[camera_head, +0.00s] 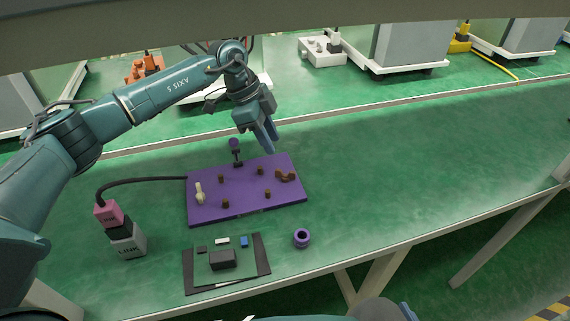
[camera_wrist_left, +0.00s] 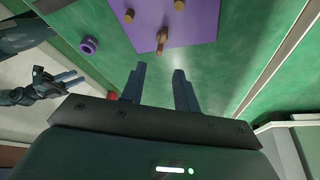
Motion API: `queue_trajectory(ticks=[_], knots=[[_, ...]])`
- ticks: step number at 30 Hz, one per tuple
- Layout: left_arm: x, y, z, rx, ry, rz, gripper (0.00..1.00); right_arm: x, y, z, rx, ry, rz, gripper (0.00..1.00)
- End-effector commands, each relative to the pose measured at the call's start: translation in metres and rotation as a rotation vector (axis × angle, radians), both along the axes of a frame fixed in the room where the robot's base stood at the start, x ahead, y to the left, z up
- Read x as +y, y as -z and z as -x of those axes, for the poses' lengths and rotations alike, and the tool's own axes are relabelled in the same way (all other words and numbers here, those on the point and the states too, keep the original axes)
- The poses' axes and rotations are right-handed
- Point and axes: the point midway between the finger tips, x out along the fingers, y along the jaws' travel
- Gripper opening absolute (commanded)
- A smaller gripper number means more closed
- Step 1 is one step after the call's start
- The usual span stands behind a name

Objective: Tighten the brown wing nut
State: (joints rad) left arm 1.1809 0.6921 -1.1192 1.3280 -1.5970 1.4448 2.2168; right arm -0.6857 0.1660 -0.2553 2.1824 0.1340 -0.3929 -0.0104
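The brown wing nut (camera_head: 285,176) sits near the right edge of the purple board (camera_head: 215,211). It also shows in the left wrist view (camera_wrist_left: 162,40), ahead of my left fingertips and apart from them. My left gripper (camera_head: 268,137) hangs above and behind the board's back right edge, fingers pointing down. In the left wrist view its two fingers (camera_wrist_left: 159,82) are apart with nothing between them. My right gripper (camera_wrist_left: 70,79) shows at the left of the left wrist view, with its fingers apart and empty.
Several brown pegs and a cream wing nut (camera_head: 199,192) stand on the board. A purple post (camera_head: 235,145) rises behind it. The table's right side is clear.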

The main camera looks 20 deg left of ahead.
Motion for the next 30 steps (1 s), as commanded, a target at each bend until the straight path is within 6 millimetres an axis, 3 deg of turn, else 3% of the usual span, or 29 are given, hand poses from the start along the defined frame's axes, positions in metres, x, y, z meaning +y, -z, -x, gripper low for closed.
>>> queue_trajectory(ticks=[6, 13, 26, 30], knots=[[-0.020, 0.045, -0.001, 0.003, 0.002, 0.001, 0.31, 0.000, 0.002, 0.000, 0.001, 0.000, 0.000, 0.36], [-0.032, 0.077, -0.003, 0.001, 0.003, 0.002, 0.31, 0.000, 0.003, 0.000, 0.002, 0.000, -0.003, 0.36], [-0.037, 0.087, -0.003, -0.001, 0.002, 0.003, 0.31, 0.000, 0.004, 0.000, 0.003, 0.001, -0.003, 0.36], [-0.037, 0.087, -0.003, -0.001, 0.002, 0.003, 0.21, 0.000, 0.004, 0.000, 0.003, 0.001, -0.003, 0.36]])
